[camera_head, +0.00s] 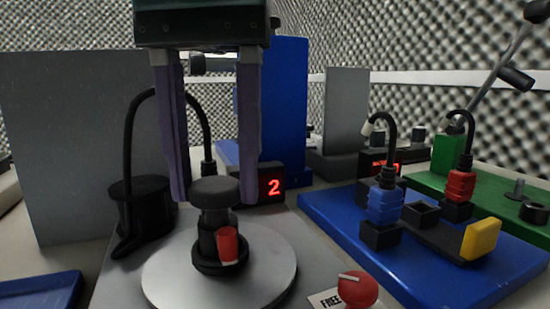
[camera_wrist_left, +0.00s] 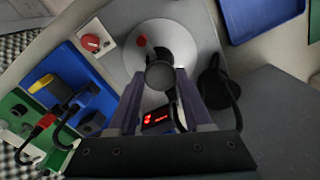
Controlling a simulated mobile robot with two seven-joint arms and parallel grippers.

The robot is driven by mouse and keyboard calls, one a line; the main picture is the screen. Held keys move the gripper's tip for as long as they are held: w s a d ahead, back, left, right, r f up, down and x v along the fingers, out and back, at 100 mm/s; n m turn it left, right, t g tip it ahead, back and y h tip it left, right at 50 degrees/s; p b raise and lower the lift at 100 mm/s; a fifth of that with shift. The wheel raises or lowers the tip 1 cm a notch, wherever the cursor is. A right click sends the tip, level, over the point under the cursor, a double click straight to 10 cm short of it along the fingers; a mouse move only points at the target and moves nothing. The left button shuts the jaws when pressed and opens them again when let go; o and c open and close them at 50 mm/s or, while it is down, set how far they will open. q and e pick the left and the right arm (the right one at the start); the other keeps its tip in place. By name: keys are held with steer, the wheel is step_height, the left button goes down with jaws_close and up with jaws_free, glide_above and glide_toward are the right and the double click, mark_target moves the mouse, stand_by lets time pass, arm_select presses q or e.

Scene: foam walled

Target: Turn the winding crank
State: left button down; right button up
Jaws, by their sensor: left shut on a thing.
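The winding crank is a black post with a round black knob (camera_head: 214,191) on a pale grey disc (camera_head: 275,262), with a red piece (camera_head: 228,246) on the post's near side. My left gripper (camera_head: 214,197) points down from above, one purple-grey finger on each side of the knob, shut on it. In the left wrist view the knob (camera_wrist_left: 160,75) sits between the fingertips, and the red piece (camera_wrist_left: 142,41) shows beyond it on the disc (camera_wrist_left: 176,37). The exact finger contact is hard to see. My right gripper is not in view.
A red display (camera_head: 271,187) reading 2 stands behind the disc. A red knob (camera_head: 358,289) labelled FREE is at front right. A black cylinder with a curved cable (camera_head: 140,195) stands left. A blue board (camera_head: 345,222) with plugs is right; grey and blue panels stand behind.

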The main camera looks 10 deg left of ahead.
mark_target(214, 183)
arm_select(q)
steer(key=shift+m, duration=6)
steer(key=shift+m, duration=0.5)
steer(key=shift+c, duration=1.7)
jaws_free()
steer(key=shift+r, duration=0.1)
step_height(214, 183, up, 10)
steer(key=p, duration=0.8)
